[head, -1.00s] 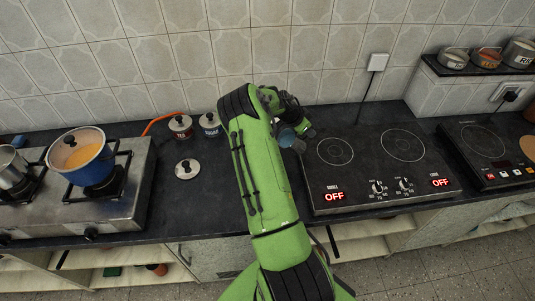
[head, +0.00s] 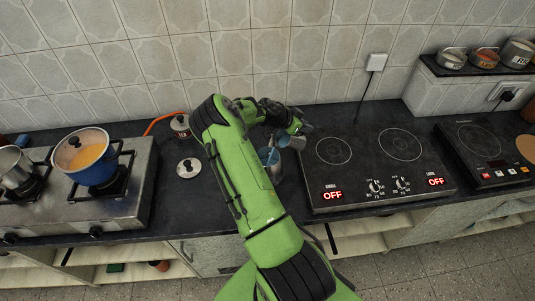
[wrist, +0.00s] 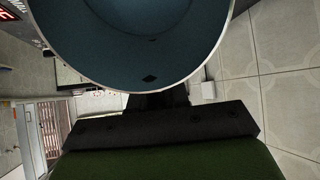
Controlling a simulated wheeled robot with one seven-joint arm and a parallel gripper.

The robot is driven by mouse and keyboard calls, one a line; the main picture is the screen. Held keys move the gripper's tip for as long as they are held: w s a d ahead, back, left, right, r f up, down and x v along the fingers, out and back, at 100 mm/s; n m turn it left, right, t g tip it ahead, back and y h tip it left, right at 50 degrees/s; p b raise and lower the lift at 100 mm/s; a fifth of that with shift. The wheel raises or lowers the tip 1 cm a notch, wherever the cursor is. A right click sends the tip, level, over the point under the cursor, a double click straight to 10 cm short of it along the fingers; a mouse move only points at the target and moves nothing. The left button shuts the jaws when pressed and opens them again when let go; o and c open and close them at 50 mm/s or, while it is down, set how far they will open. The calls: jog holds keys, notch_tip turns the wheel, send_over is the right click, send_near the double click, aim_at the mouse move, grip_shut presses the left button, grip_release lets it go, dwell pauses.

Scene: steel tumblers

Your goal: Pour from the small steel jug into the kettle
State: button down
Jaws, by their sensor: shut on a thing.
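My gripper (head: 298,128) is shut on the small steel jug (head: 299,143), over the counter just left of the two-ring hob. The jug looks tilted, with its bluish mouth turned left. In the wrist view the jug (wrist: 215,45) fills the top, showing a dark blue inside and a pale rim; the fingertips are hidden. A steel vessel with a blue opening, apparently the kettle (head: 277,172), stands on the counter below and left of the jug, partly hidden by my arm. I cannot tell whether liquid is flowing.
A blue pot (head: 96,172) of orange food and a steel pot (head: 14,168) stand on the gas stove at left. A lid (head: 189,168) lies on the counter; a small canister (head: 181,125) stands behind it. The hob (head: 375,170) at right reads OFF and is empty.

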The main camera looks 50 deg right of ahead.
jog(key=shift+r, duration=0.15)
jog(key=shift+w+a+r+h+p, duration=0.2)
jog(key=shift+r+h+p, duration=0.1)
jog(key=shift+h+p, duration=0.1)
jog(key=shift+s+r+g, duration=0.15)
jog(key=shift+r+g, duration=0.05)
jog(key=shift+g, duration=0.1)
jog(key=shift+w+a+r+h+p, duration=0.2)
jog(key=shift+a+r+h+p, duration=0.1)
jog(key=shift+h, duration=0.1)
jog(key=shift+s+r, duration=0.1)
